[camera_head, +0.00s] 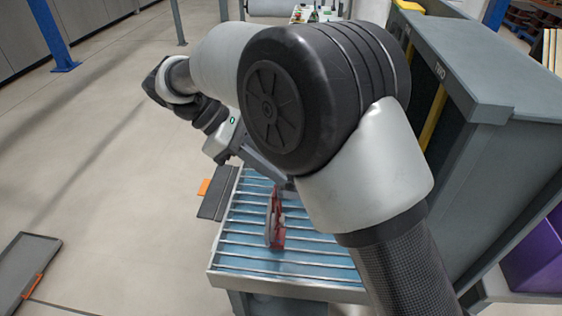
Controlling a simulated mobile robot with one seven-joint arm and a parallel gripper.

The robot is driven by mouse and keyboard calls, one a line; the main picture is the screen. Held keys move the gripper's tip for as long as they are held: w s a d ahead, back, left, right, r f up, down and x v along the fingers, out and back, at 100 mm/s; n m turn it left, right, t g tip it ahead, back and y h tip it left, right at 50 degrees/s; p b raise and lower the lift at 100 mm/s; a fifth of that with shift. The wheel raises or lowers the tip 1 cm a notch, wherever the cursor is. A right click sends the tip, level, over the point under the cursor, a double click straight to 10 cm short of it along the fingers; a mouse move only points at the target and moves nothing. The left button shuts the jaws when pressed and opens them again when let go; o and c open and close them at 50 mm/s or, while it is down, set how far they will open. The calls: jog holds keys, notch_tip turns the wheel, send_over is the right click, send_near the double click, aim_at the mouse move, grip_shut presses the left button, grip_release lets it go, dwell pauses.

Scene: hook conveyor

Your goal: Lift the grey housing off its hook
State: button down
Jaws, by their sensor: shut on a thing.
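My gripper (282,183) reaches down to the right over the roller table, its tips partly hidden by my own arm. It is shut on a narrow red part (278,230) with a greyish curved edge on its left side. The part stands upright, seen nearly edge-on, above or on the rollers; I cannot tell whether it touches them. I cannot make out a separate grey housing or a hook; my arm covers much of the middle of the view.
The roller table (290,268) has metal rollers over a blue bed. A large grey cabinet (480,75) stands close on the right, with a purple bin (537,255) beside it. A dark tray (25,268) lies at lower left. The floor on the left is mostly clear.

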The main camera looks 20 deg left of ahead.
jog(key=s+a+p, duration=0.2)
jog(key=a+p, duration=0.4)
jog(key=a, duration=0.2)
dwell(0.4)
jog(key=shift+s, duration=0.1)
jog(key=shift+r, duration=0.95)
jog(key=shift+d, duration=0.1)
